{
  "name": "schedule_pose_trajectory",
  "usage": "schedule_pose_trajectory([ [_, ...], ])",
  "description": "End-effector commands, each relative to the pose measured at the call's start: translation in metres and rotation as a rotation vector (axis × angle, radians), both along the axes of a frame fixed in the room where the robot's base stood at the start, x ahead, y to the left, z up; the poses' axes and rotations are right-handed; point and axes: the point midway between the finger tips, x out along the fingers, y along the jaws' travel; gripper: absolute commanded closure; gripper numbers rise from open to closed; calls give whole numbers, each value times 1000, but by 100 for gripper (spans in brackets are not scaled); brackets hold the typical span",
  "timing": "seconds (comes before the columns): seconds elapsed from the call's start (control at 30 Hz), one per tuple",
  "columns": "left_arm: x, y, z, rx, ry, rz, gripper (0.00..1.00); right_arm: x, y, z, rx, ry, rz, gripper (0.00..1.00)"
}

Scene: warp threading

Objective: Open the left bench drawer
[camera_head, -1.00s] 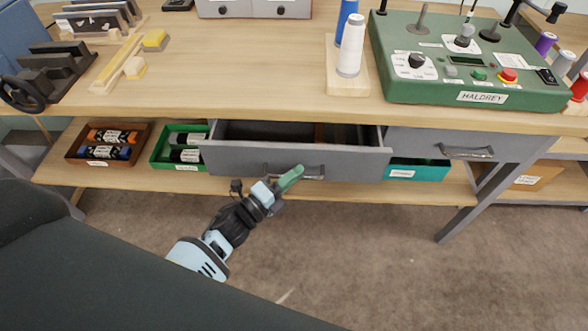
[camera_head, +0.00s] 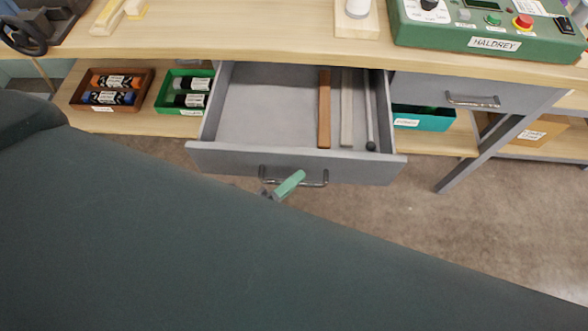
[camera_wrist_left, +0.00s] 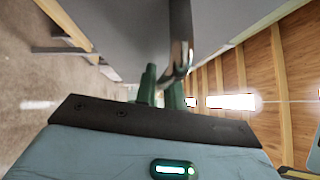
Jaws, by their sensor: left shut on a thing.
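The left bench drawer (camera_head: 295,162) is grey and stands pulled well out from under the bench top. Its inside shows a brown bar, a grey bar and a thin rod with a dark knob, all toward the right side. My left gripper (camera_head: 287,186) has green fingers and is shut on the drawer's metal handle (camera_head: 313,184), near the handle's left part. In the left wrist view the green fingers (camera_wrist_left: 160,86) close around the shiny handle bar (camera_wrist_left: 181,45). My dark body part hides most of the left arm. My right gripper is not in view.
The bench top (camera_head: 230,35) runs above the drawer, with a green control box (camera_head: 485,32) at the right. A second grey drawer (camera_head: 460,93) is shut at the right. A brown bin (camera_head: 112,89) and a green bin (camera_head: 180,91) stand on the lower shelf at the left.

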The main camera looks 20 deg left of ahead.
Motion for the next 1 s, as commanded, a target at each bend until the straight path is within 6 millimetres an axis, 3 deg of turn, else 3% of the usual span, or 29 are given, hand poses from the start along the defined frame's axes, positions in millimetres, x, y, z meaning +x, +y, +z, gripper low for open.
schedule_pose_trajectory([
  [0.33, -1, 0, 0, 0, 1, 1, 100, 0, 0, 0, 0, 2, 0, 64],
  [0.37, -1, 0, 0, 0, 1, 1, 87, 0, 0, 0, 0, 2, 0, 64],
  [0.5, -1, 0, 0, 0, 1, 1, 68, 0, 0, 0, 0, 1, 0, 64],
  [0.83, -3, 1, -1, 0, 2, 0, 67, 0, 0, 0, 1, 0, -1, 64],
  [1.0, -20, 10, -5, 1, 5, 0, 67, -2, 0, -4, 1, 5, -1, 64],
])
